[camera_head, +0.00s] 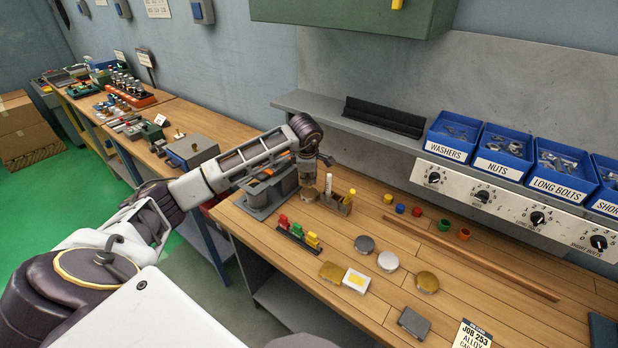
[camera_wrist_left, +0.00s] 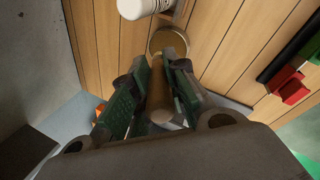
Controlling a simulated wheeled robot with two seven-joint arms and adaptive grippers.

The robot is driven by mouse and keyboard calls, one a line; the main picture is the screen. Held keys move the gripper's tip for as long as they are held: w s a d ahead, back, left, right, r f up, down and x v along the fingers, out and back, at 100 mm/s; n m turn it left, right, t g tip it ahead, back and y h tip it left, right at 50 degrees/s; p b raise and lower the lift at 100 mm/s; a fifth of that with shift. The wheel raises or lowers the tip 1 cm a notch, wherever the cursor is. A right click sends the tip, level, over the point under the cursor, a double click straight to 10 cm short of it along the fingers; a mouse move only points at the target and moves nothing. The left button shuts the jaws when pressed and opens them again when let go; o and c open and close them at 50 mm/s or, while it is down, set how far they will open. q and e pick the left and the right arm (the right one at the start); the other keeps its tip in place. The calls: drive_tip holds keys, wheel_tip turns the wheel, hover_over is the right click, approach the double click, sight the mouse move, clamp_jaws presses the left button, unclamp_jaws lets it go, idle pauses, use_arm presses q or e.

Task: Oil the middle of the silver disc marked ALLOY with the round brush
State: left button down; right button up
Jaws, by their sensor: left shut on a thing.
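My left gripper (camera_head: 309,172) points down at the back left of the bench. In the left wrist view it (camera_wrist_left: 160,100) is shut on a tan, round-handled tool, which looks like the round brush (camera_wrist_left: 160,92). Its lower end is over or in a round brass-rimmed pot (camera_wrist_left: 168,39); I cannot tell whether it touches. A silver disc (camera_head: 388,261) lies mid-bench, between a darker grey disc (camera_head: 364,244) and a brass disc (camera_head: 427,282). Markings on the discs are too small to read. My right gripper is out of view.
A wooden holder (camera_head: 343,208) with upright tools stands right of the gripper. A rack (camera_head: 298,237) of red, green and yellow pieces is in front. Square plates lie near the discs. A long wooden rod (camera_head: 480,257) and blue bins (camera_head: 505,150) are at the right.

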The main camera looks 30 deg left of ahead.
use_arm(q)
drive_tip(key=shift+r+p, duration=0.95)
drive_tip(key=shift+r, duration=1.15)
drive_tip(key=shift+f, duration=0.1)
